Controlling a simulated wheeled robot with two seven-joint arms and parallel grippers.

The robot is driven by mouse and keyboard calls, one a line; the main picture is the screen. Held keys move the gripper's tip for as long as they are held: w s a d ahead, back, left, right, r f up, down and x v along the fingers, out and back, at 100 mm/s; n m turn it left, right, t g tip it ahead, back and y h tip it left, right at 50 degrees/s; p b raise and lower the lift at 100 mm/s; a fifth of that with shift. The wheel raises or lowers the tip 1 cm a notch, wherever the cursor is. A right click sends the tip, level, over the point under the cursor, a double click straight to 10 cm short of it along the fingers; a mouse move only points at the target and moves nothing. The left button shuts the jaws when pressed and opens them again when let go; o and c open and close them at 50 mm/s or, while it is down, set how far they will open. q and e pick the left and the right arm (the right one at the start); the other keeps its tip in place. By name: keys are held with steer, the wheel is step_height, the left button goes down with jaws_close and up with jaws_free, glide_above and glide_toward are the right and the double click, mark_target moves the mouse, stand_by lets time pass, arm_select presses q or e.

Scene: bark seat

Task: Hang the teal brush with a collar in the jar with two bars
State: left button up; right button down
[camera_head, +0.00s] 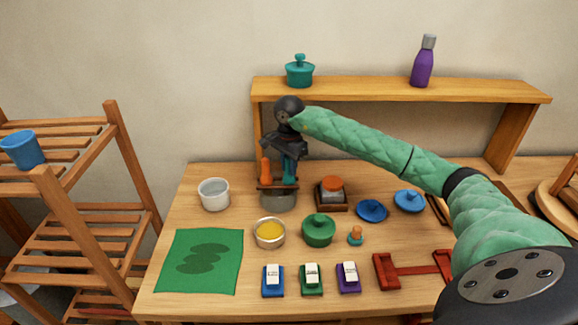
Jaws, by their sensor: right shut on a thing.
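The jar with two bars (278,201) is a grey glass jar at the back left of the table, with dark bars across its top. An orange brush (265,170) stands upright at the left of the jar's bars. The teal brush (289,172) is upright at the right side of the jar. My right gripper (289,155) is shut on the teal brush's upper part, above the jar. The brush's collar is too small to make out, and I cannot tell whether it rests on the bars. My left gripper is not in view.
A dark stand with an orange-topped jar (332,185) is close on the right. A green pot (318,230) is nearby. The wooden shelf (370,88) rises behind.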

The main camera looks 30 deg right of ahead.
steer(key=shift+f, duration=0.2)
steer(key=c, duration=0.8)
jaws_free()
steer(key=shift+r, duration=0.2)
steer(key=shift+r+p, duration=0.5)
steer(key=shift+r, duration=2.85)
steer(key=shift+s+f, duration=0.1)
